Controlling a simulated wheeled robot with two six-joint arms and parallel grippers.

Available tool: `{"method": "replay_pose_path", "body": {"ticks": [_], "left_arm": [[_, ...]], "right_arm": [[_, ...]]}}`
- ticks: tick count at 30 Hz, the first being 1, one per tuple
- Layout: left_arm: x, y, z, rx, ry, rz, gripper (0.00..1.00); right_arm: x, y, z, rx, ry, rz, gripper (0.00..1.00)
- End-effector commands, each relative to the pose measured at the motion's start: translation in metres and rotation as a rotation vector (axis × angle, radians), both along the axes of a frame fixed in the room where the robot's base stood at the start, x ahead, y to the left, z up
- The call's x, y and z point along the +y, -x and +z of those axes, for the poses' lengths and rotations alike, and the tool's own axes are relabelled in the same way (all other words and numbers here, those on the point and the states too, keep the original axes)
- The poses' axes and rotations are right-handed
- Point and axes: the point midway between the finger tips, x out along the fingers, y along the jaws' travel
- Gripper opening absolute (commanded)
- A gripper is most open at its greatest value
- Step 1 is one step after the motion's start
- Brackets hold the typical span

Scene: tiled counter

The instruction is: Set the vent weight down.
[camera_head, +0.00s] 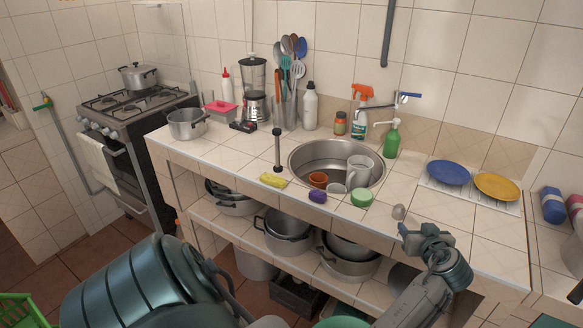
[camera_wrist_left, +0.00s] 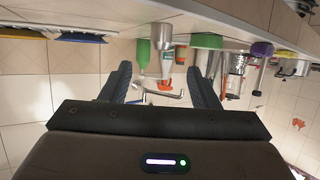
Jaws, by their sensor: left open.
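A small silver metal piece (camera_head: 398,212), which looks like the vent weight, stands on the tiled counter (camera_head: 420,213) near its front edge, right of the green round item. In the left wrist view a silver piece (camera_wrist_left: 165,34) shows beyond and between the fingers, apart from both. My left gripper (camera_head: 418,235) is at the counter's front edge, just right of and nearer than the silver piece. Its fingers are spread with nothing between them, and they also show in the left wrist view (camera_wrist_left: 160,72). My right gripper is not in view.
A green soap bottle (camera_head: 391,140) stands behind. A rack holds blue (camera_head: 448,172) and yellow (camera_head: 497,186) plates at right.

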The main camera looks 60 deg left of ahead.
Motion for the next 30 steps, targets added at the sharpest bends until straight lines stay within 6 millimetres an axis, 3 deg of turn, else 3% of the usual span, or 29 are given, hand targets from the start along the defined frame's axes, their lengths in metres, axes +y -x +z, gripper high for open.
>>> {"method": "replay_pose_path", "body": {"ticks": [7,14,17,26,30], "left_arm": [[0.000,0.007,-0.019,0.019,-0.010,-0.123,0.55],[-0.013,0.028,-0.054,0.024,-0.045,-0.421,0.55],[-0.021,0.039,-0.079,0.037,-0.058,-0.538,0.55],[-0.037,0.083,-0.233,0.246,0.002,-0.725,0.55],[-0.038,0.130,-0.327,0.392,0.064,-0.774,0.55]], "right_arm": [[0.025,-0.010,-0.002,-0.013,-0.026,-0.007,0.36],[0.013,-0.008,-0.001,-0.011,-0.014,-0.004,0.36],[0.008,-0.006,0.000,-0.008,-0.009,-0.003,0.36],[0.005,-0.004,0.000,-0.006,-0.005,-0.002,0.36],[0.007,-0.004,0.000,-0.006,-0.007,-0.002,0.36]]}}
